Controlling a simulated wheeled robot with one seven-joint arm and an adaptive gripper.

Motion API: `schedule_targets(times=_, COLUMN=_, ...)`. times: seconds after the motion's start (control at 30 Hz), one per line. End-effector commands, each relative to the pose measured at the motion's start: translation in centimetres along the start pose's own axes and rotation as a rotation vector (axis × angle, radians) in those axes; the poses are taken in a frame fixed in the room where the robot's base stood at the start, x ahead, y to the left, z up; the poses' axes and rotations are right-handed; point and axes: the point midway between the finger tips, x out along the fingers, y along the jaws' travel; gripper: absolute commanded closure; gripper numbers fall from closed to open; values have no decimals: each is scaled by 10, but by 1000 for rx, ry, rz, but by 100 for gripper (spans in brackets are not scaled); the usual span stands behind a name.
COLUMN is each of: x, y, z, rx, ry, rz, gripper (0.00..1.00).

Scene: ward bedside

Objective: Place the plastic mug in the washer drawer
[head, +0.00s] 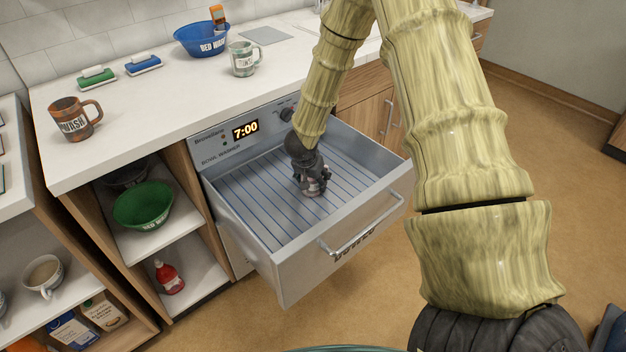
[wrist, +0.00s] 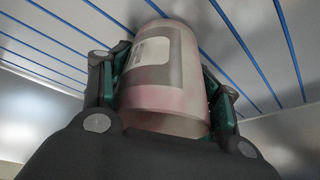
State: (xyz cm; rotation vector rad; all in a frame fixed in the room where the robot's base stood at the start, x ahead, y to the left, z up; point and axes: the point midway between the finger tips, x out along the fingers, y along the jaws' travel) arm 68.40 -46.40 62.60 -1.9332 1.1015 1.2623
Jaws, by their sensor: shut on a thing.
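The plastic mug (wrist: 165,95) fills the middle of the wrist view, pale pinkish with a light label patch. My gripper (wrist: 168,75) is shut on it, a green-padded finger on each side. In the head view my gripper (head: 312,182) is inside the open washer drawer (head: 240,235), near the middle of its floor. Only a small part of the mug shows there, between the dark fingers. The drawer is grey metal with blue lines along its floor. Its floor shows behind the mug in the wrist view. I cannot tell whether the mug touches it.
The drawer's front handle (head: 360,228) and walls surround my gripper. The counter (head: 190,95) above holds a brown mug (head: 76,119), a green-and-white mug (head: 243,59), two brushes and a blue basin (head: 202,40). A green bowl (head: 143,205) stands on the shelf at left.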

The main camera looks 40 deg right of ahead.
Motion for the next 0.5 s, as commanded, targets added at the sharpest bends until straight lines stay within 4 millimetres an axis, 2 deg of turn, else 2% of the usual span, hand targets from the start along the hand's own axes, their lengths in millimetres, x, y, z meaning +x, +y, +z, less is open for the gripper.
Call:
schedule_targets(times=0.03, x=0, y=0, z=0, rx=0, ry=0, rz=0, gripper=36)
schedule_targets(times=0.17, x=0, y=0, z=0, rx=0, ry=0, rz=0, gripper=12)
schedule_targets(times=0.2, x=0, y=0, z=0, rx=0, ry=0, rz=0, gripper=9)
schedule_targets(times=0.5, x=0, y=0, z=0, rx=0, ry=0, rz=0, gripper=9)
